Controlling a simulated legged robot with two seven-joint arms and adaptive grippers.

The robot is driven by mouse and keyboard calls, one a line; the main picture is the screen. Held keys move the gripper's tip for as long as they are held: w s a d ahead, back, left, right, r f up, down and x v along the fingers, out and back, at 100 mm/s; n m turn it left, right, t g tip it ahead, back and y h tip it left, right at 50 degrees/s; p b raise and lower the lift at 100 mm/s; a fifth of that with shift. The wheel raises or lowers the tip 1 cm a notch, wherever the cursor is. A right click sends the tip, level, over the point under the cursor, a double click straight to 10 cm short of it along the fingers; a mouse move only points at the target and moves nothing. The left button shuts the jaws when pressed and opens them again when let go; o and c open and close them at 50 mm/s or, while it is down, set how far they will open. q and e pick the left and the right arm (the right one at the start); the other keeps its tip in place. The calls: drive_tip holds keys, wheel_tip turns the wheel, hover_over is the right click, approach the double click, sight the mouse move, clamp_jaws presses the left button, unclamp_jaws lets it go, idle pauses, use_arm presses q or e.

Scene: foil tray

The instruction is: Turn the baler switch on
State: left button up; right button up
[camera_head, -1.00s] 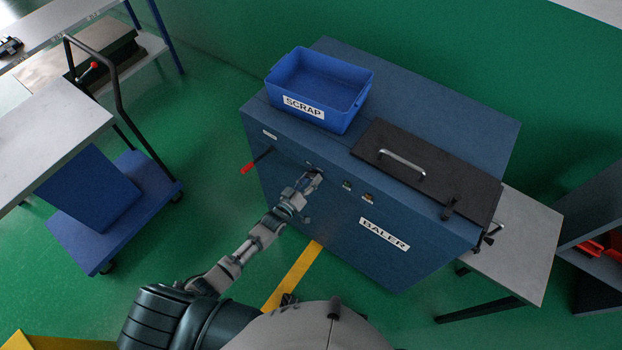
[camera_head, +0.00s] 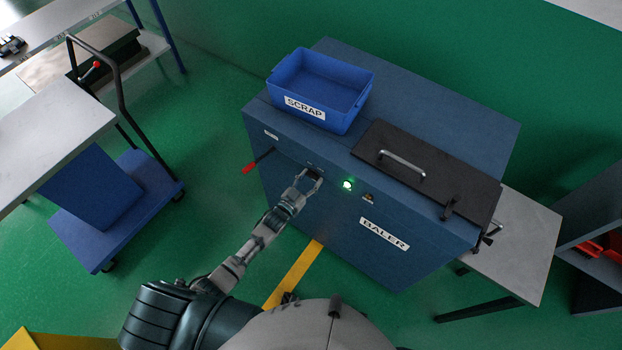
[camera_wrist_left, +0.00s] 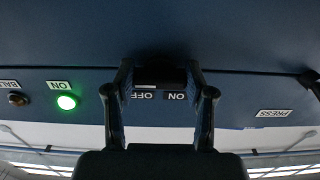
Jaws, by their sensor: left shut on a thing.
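The blue baler (camera_head: 390,222) stands in front of me with its label on the front. Its black switch (camera_wrist_left: 160,74) shows in the left wrist view, beside the upside-down ON and OFF labels (camera_wrist_left: 160,96). My left gripper (camera_head: 312,180) is at the upper front panel, shut on the switch, with one finger on each side of it. In the head view the gripper mostly hides the switch. A green lamp (camera_head: 347,185) to its right is lit; it also glows in the left wrist view (camera_wrist_left: 67,102) by an ON label. My right gripper is not in view.
A red-tipped lever (camera_head: 250,168) sticks out left of the switch. A blue SCRAP bin (camera_head: 340,118) and a black lid with a handle (camera_head: 440,160) are on top of the baler. A blue cart (camera_head: 75,240) stands left, with clear floor between.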

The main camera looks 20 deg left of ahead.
use_arm(q)
drive_tip(key=shift+r, duration=0.1)
drive_tip(key=o, duration=0.9)
drive_tip(key=shift+o, duration=1.3)
drive_tip(key=shift+a, duration=0.1)
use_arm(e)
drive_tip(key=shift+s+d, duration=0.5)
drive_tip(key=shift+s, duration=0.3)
use_arm(q)
drive_tip(key=v, duration=1.2)
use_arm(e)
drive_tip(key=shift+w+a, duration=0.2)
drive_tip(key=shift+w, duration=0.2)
